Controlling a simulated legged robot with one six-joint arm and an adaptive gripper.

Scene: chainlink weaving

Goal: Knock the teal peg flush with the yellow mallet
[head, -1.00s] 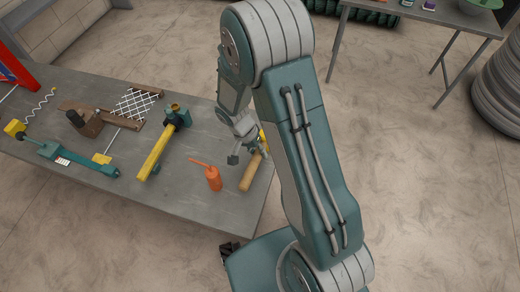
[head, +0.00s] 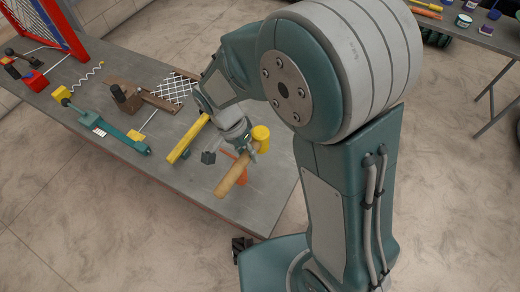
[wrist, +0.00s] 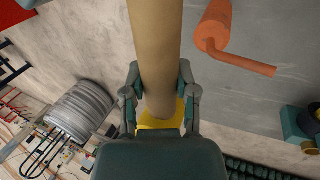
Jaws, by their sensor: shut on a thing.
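The yellow mallet has a yellow head (head: 261,138) and a pale wooden handle (head: 231,178). My gripper (head: 237,150) is shut on the handle just below the head and holds the mallet above the bench, partly across the orange oil can. In the wrist view the handle (wrist: 155,40) runs up between the fingers (wrist: 158,75), and part of the yellow head (wrist: 160,116) shows behind them. A yellow beam (head: 188,139) lies on the bench left of my gripper. A teal block (wrist: 293,124) shows at the wrist view's right edge. I cannot make out the teal peg clearly.
The orange oil can (wrist: 213,27) stands on the bench (head: 205,190), close to the mallet. A teal tool (head: 110,131), a wooden plane (head: 127,97) and a wire mesh (head: 174,88) lie farther left. The bench's front right is bare.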

